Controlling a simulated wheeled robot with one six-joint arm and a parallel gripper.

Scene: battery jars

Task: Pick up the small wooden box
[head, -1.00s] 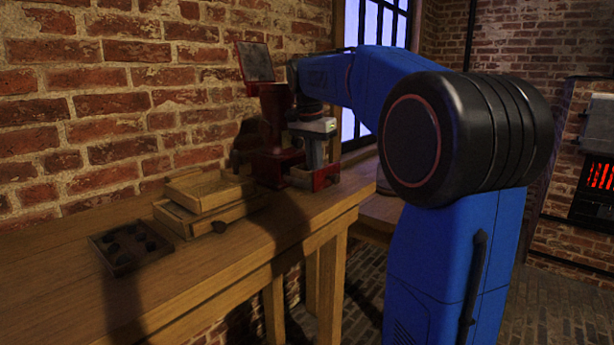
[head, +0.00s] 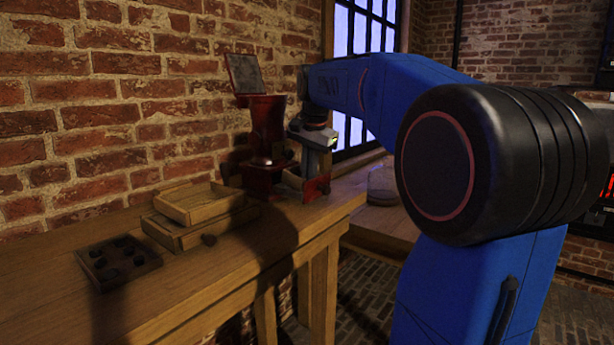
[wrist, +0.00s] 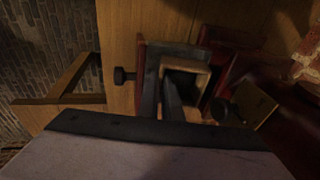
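The small wooden box (wrist: 196,68) shows in the wrist view as a pale, open-topped wooden frame among dark red metal parts. In the head view it is mostly hidden, with a bit of wood (head: 292,179) low beside the red machine (head: 266,125). My gripper (head: 312,165) points down at the machine's right side. In the wrist view, dark finger-like parts (wrist: 168,98) lie at the box's left side and over its opening. I cannot tell whether they touch or grip it.
Two stacked wooden trays (head: 178,231) and a dark tray (head: 113,283) with several dark lumps stand left on the workbench (head: 215,275). A small dark lump lies by the stacked trays. The brick wall is close behind; the bench front is mostly clear.

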